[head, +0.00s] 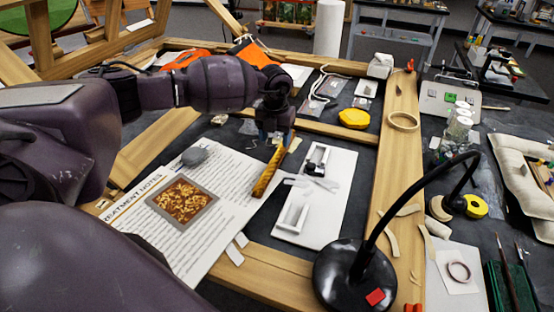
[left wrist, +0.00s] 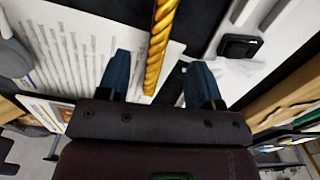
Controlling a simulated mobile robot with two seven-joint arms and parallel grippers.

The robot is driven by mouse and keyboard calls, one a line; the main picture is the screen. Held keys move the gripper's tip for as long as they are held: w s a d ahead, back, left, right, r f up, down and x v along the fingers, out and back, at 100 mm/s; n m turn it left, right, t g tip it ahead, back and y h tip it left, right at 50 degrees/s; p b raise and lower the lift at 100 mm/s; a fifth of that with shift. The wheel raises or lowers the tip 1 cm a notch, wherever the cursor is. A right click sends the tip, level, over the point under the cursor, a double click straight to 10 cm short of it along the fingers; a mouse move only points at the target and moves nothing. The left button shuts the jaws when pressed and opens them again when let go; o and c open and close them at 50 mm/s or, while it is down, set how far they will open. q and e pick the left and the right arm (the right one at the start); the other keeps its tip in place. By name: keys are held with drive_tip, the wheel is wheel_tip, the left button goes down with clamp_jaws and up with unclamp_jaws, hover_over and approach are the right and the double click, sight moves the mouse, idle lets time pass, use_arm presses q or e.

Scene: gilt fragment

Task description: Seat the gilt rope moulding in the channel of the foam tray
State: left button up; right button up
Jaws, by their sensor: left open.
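The gilt rope moulding (head: 267,174) is a gold twisted rod lying by the right edge of the printed notes sheet. In the left wrist view the moulding (left wrist: 160,42) runs between my two blue fingers. My left gripper (head: 277,133) is at its far end, open, with a finger on each side (left wrist: 158,62); I cannot tell whether they touch it. The white foam tray (head: 333,205) lies just to the right, with a recess at its near end and a dark piece in its far part. Crumpled clear film covers its middle, so the channel is partly hidden. My right gripper is not in view.
The notes sheet (head: 225,172) holds a grey lump and a gilt picture. Wooden frame bars (head: 395,150) border the work area.

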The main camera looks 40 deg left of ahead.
sight(277, 155)
use_arm(q)
drive_tip(key=shift+w+f, duration=0.15)
drive_tip(key=shift+f, duration=1.55)
drive_tip(key=shift+w+f, duration=0.1)
drive_tip(key=shift+f, duration=1.55)
drive_tip(key=c, duration=1)
drive_tip(key=shift+r, duration=0.15)
drive_tip(key=shift+c, duration=0.2)
